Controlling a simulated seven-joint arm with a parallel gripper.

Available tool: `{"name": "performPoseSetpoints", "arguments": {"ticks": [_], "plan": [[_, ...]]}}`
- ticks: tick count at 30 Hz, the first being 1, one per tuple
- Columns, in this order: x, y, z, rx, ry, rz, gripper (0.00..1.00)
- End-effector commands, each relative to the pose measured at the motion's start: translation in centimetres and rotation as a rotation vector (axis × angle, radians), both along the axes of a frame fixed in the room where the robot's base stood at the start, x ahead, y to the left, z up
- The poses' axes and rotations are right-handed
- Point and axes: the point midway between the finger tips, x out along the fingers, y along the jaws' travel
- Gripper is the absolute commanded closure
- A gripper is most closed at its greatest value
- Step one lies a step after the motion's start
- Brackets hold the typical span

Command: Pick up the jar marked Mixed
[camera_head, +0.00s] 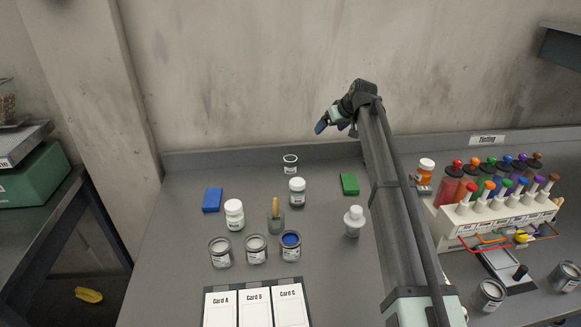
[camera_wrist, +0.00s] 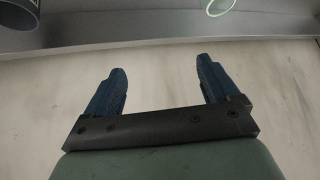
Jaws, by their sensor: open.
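I cannot read the word Mixed on any label. A clear jar with a white lid, grey contents and a label (camera_head: 297,192) stands upright mid-table in the head view. A white lidded jar (camera_head: 234,215) stands to its left, and a white bottle with a narrower top (camera_head: 353,222) to its right. A small open glass vessel with a label (camera_head: 290,164) stands behind. My gripper (camera_head: 331,126) is high near the back wall, above and behind these, touching none. In the wrist view its two blue fingers (camera_wrist: 162,75) are apart with nothing between them.
Blue (camera_head: 212,200) and green (camera_head: 349,184) blocks lie at the sides. Cards (camera_head: 255,306) lie at the front. A rack of coloured bottles (camera_head: 493,215) is right of my arm.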

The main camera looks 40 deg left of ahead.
Motion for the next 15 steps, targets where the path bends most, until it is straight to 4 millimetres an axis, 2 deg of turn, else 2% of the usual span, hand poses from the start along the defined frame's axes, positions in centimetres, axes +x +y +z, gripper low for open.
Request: {"name": "performPoseSetpoints", "arguments": {"ticks": [1,6,9,15], "plan": [[-1.9,1.7,-0.5,-0.041,0.013,0.003,0.12],[-6.7,5.2,-1.8,-0.166,0.038,-0.02,0.12],[-8.6,6.4,-2.2,-0.215,0.045,-0.036,0.12],[-10.1,7.3,-2.7,-0.26,0.046,-0.054,0.12]]}}
